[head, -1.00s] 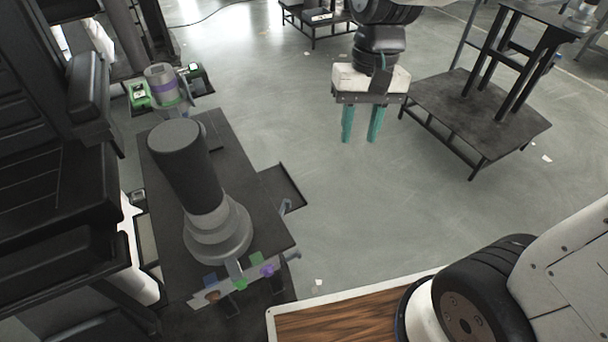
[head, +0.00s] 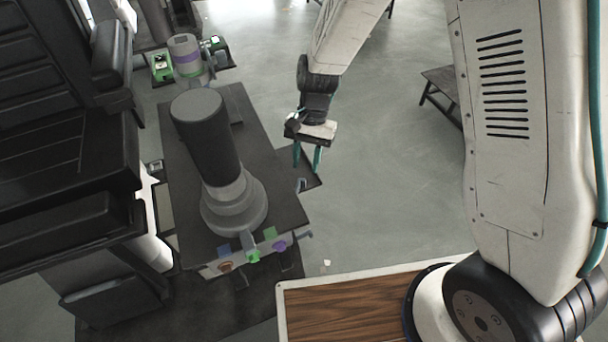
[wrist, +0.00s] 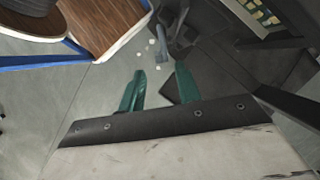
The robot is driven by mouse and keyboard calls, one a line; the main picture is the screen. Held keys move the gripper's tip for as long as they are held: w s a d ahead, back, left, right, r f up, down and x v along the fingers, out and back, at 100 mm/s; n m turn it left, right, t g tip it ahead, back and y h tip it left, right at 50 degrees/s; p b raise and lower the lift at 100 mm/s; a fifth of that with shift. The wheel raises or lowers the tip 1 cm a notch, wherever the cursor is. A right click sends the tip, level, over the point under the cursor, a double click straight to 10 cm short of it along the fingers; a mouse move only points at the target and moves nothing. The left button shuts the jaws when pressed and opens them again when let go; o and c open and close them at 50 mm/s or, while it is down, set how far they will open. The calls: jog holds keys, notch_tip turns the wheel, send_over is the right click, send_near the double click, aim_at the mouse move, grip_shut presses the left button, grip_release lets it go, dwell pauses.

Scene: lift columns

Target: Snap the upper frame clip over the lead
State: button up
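My gripper (head: 307,158) has two teal fingers and hangs just right of the dark column base in the head view. Its fingers (wrist: 160,92) stand apart with nothing between them in the wrist view. The lift column (head: 208,140) is a dark cylinder on a stepped grey foot, standing on a dark plate. At its front edge is a strip with blue, green and purple clip-like parts (head: 254,256). A grey bracket (head: 301,185) sits at the plate's right side, below my gripper. I cannot tell which part is the upper frame clip or the lead.
A second column unit (head: 187,58) with green parts stands at the back left. A dark bench (head: 442,92) is at the right. Grey floor (head: 390,190) lies open between. My wooden deck is at the bottom.

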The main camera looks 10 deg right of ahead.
aim_at(303, 179)
jog(key=x, duration=0.5)
jog(key=shift+c, duration=0.3)
grip_shut()
jog(key=n, duration=0.1)
jog(key=a+n+h, duration=0.1)
jog(key=shift+w+a+r+n+g, duration=0.1)
jog(key=shift+w+n+g, duration=0.2)
jog(key=shift+w+n, duration=0.1)
